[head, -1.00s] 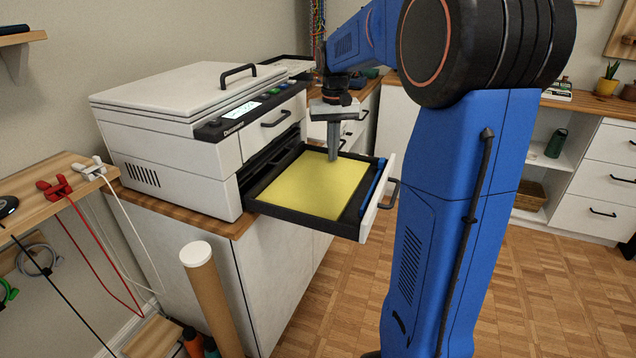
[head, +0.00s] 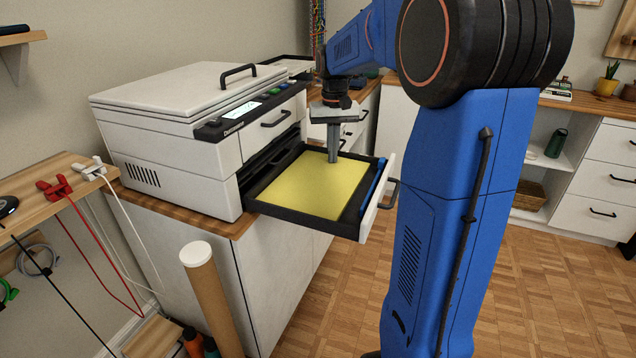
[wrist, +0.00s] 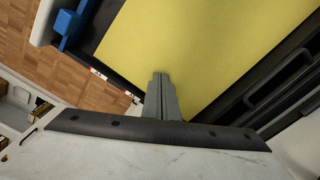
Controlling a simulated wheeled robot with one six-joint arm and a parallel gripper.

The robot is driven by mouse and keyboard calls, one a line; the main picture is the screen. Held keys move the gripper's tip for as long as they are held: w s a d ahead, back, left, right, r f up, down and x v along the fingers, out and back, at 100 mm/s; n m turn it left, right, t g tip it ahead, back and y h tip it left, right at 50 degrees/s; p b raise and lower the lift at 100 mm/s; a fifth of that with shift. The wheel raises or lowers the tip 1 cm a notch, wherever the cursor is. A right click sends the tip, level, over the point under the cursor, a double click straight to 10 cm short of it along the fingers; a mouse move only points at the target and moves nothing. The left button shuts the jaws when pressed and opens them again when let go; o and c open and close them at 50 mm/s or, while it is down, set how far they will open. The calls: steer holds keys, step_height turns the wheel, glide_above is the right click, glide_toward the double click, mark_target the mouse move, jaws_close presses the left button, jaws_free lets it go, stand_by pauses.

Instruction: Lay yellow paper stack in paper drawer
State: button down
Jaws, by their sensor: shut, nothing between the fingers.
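The yellow paper stack (head: 312,190) lies flat inside the open paper drawer (head: 300,222) of the white printer. It also fills much of the wrist view (wrist: 210,45). The black drawer tray sticks out to the right, with a white front panel and a dark handle. My gripper (head: 333,160) points down over the far part of the stack, with its fingers together and nothing held. In the wrist view the shut fingertips (wrist: 160,78) overlap the paper's edge; I cannot tell whether they touch it.
The white printer (head: 180,125) stands on a wood-topped cabinet, its lid shut. A blue guide (head: 375,180) sits along the drawer's right side. A cardboard tube (head: 210,295) stands in front of the cabinet. Wooden floor lies open to the right of the drawer.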

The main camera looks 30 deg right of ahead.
steer(key=shift+w+a, duration=0.15)
steer(key=shift+w, duration=0.15)
stand_by(0.7)
steer(key=shift+r, duration=2.95)
steer(key=shift+s, duration=0.1)
